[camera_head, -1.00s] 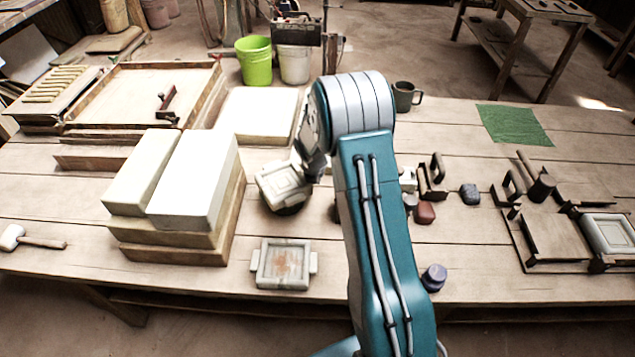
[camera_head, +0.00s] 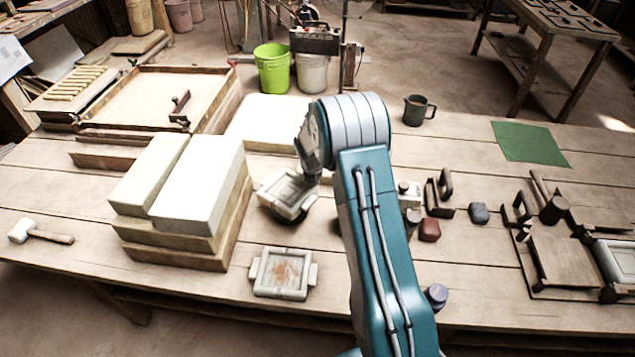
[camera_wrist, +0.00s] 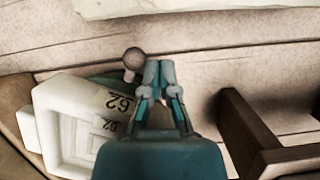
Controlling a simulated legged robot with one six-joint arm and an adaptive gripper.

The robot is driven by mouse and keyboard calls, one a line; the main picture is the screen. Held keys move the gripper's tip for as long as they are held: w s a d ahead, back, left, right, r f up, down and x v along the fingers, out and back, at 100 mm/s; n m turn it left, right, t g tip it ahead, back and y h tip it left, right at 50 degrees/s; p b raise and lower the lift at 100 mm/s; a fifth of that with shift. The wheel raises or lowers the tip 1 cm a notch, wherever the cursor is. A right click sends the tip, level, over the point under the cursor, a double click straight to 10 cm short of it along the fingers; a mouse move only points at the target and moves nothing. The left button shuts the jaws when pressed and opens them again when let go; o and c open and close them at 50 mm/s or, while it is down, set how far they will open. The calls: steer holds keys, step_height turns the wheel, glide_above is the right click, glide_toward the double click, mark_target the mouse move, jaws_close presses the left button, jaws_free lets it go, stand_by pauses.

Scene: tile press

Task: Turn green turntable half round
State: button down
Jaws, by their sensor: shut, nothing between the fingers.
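A pale square mould (camera_head: 284,190) marked 62 stands on the turntable, whose dark round base (camera_head: 292,216) shows under it in the head view. In the wrist view, a bit of green turntable rim (camera_wrist: 112,77) shows behind the mould (camera_wrist: 88,105), with a round brown knob (camera_wrist: 133,58) beside it. My gripper (camera_head: 313,176) is at the mould's right rear side. In the wrist view, my gripper (camera_wrist: 160,66) is shut and empty, its tips close to the right of the knob. I cannot tell whether they touch it. Most of the turntable is hidden.
Stacked plaster blocks (camera_head: 200,185) stand left of the turntable. A second mould (camera_head: 283,272) lies in front. A dark wooden frame (camera_wrist: 250,130) is near my gripper in the wrist view. A mug (camera_head: 418,110), a red block (camera_head: 429,230) and tools lie to the right.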

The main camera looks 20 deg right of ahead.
steer(key=shift+w+a, duration=0.25)
steer(key=shift+w, duration=0.35)
steer(key=shift+w+a, duration=0.25)
steer(key=shift+w, duration=0.3)
steer(key=shift+w+a+n+y, duration=0.2)
steer(key=shift+w+a+n, duration=0.2)
steer(key=shift+n, duration=0.3)
steer(key=shift+w+a+n+y, duration=0.25)
steer(key=shift+w+n, duration=0.25)
steer(key=shift+n, duration=0.2)
steer(key=shift+w+a, duration=0.1)
steer(key=v, duration=1.1)
steer(key=shift+s+r, duration=0.3)
steer(key=shift+r, duration=0.05)
